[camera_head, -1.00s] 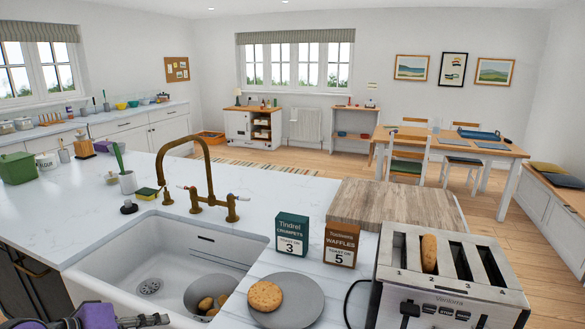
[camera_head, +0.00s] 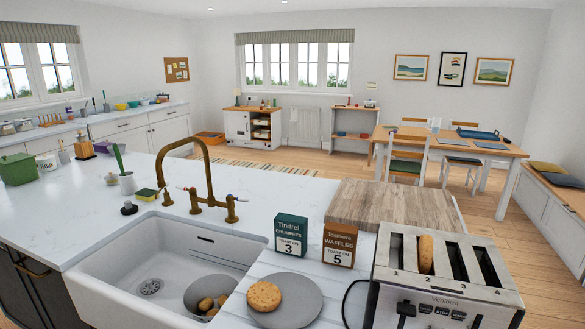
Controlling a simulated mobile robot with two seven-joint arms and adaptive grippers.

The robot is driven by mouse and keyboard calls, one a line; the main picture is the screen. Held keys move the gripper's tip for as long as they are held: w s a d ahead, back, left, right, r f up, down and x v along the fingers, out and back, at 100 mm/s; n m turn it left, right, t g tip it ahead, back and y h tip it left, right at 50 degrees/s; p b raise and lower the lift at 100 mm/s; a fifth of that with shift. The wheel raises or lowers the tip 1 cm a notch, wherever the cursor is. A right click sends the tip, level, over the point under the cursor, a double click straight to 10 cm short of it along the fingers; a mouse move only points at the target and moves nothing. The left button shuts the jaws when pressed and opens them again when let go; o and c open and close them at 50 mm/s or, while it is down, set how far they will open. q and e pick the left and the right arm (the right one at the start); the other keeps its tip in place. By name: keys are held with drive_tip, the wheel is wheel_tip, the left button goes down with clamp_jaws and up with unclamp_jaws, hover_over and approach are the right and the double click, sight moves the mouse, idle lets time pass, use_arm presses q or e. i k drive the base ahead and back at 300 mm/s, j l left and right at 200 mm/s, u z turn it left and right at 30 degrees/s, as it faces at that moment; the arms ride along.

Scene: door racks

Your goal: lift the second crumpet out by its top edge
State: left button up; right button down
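One crumpet (camera_head: 426,254) stands upright in the second slot of the silver toaster (camera_head: 447,297), its top edge showing above the slot. The other toaster slots look empty from here. Another crumpet (camera_head: 264,296) lies flat on the left part of a grey plate (camera_head: 298,305), left of the toaster. Neither gripper is in view.
A green crumpets box (camera_head: 291,235) and a brown waffles box (camera_head: 339,245) stand behind the plate. A wooden board (camera_head: 385,205) lies behind the toaster. The sink (camera_head: 105,277), with a bowl (camera_head: 205,287) holding brown round items, and a brass tap (camera_head: 208,185) are at left.

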sight(425, 244)
drive_tip(key=i+l, duration=0.1)
drive_tip(key=l, duration=0.2)
drive_tip(key=i+l+z, duration=0.1)
drive_tip(key=l, duration=0.25)
drive_tip(key=i+l, duration=0.15)
drive_tip(key=l, duration=0.15)
drive_tip(key=i+l, duration=0.1)
drive_tip(key=l, duration=0.2)
drive_tip(key=z, duration=0.05)
